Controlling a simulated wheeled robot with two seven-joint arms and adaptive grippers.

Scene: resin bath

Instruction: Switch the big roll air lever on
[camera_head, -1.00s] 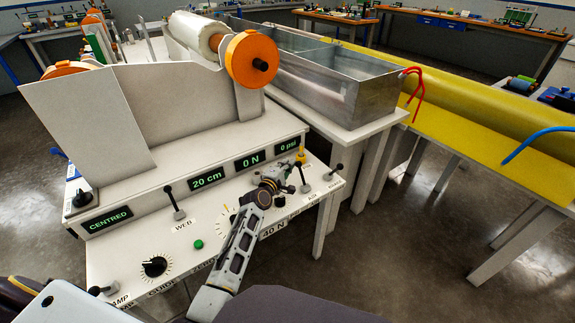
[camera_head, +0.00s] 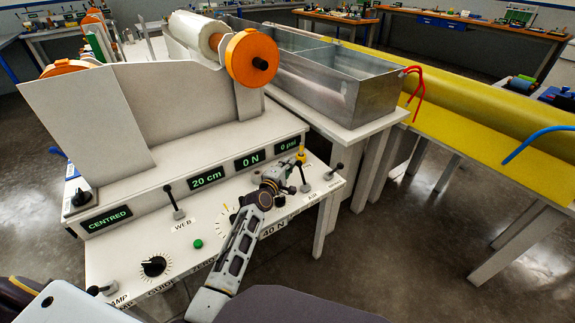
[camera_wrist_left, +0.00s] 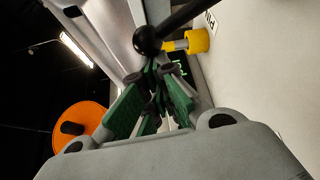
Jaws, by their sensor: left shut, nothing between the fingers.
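The air lever (camera_head: 303,178) is a black-knobbed lever on the right part of the white control panel, above a label that appears to read AIR. It stands roughly upright, and the display behind it reads 0 psi. My left gripper (camera_head: 290,171) is shut and empty, just left of the lever in the head view. In the left wrist view, a lever with a black ball knob (camera_wrist_left: 148,41) lies just past the closed green fingertips (camera_wrist_left: 158,72); I cannot tell whether they touch. A yellow knob (camera_wrist_left: 197,42) is beside it. My right gripper is not in view.
Another black lever (camera_head: 335,172) stands to the right, and the WEB lever (camera_head: 174,203) to the left. A green button (camera_head: 198,244) and a black dial (camera_head: 154,266) are on the panel's front left. The orange-ended roll (camera_head: 250,58) and metal bath (camera_head: 345,98) stand behind.

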